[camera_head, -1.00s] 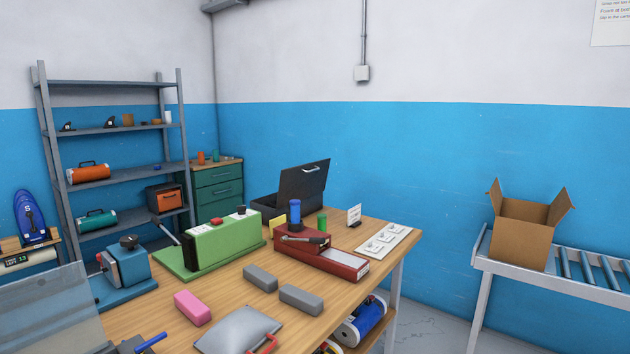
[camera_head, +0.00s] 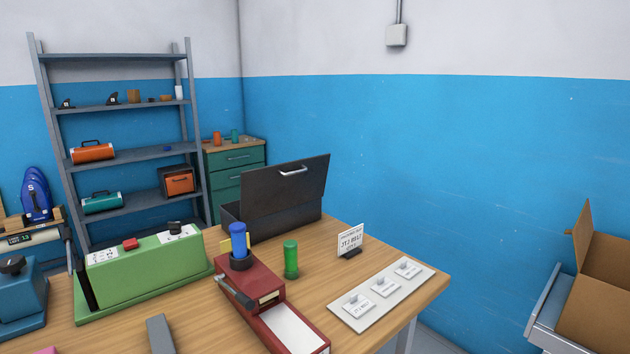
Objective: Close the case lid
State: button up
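The case is black and stands at the far side of the wooden table. Its lid (camera_head: 285,193) is raised, tilted up with a silver handle near its top edge. My gripper is not in view.
On the wooden table (camera_head: 330,290), a red device (camera_head: 262,285) with a blue cylinder (camera_head: 238,239) and a green cylinder (camera_head: 291,259) stand in front of the case. A small sign (camera_head: 350,241) and a white plate (camera_head: 362,304) with tags are to the right. A green machine (camera_head: 150,270) is left. A cardboard box (camera_head: 600,300) is at far right.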

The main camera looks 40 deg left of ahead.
aim_at(266, 190)
jog(key=i, duration=0.25)
jog(key=u, duration=1.35)
jog(key=k, duration=0.55)
jog(key=z, duration=1.15)
jog(key=i, duration=0.75)
jog(key=u, duration=0.6)
jog(key=i, duration=0.85)
jog(key=u, duration=0.85)
